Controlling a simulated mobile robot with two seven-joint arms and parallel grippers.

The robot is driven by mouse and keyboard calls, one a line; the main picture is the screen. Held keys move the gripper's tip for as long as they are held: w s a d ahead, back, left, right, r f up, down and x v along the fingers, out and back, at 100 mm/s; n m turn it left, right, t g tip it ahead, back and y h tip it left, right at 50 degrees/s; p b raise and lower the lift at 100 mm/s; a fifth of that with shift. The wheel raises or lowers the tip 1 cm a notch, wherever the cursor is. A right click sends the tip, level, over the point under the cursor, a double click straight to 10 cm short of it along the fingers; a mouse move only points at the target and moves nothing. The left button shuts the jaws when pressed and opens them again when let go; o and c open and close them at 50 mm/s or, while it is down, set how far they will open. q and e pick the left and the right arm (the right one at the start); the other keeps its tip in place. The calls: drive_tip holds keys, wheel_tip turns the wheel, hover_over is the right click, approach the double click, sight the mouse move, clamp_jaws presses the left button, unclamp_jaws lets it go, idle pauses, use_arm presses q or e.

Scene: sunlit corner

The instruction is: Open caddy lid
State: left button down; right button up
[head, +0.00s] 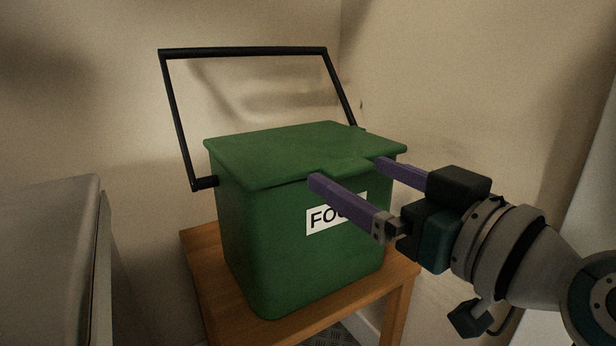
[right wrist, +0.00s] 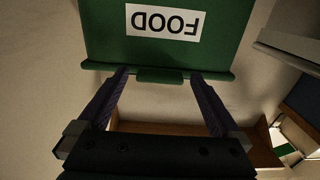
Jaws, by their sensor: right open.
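The green caddy (head: 262,240) stands upright on a small wooden table and has a white label reading FOOD. Its green lid (head: 290,150) is shut flat on the body, with a small tab (right wrist: 160,76) at the front edge. The black handle (head: 245,51) stands raised above the lid. My right gripper (head: 347,171) is open at the front of the caddy. Its purple fingers point at the lid's front edge, one on each side of the tab, with nothing between them gripped. In the wrist view the caddy appears upside down. My left gripper is not in view.
The wooden table (head: 207,262) is barely larger than the caddy. Walls meet in a corner close behind it. A pale, box-like unit (head: 45,240) stands at the left, with a gap before the table. Another pale surface (head: 590,200) is at the right edge.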

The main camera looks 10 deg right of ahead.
drive_tip(key=shift+c, duration=0.2)
clamp_jaws()
idle(0.5)
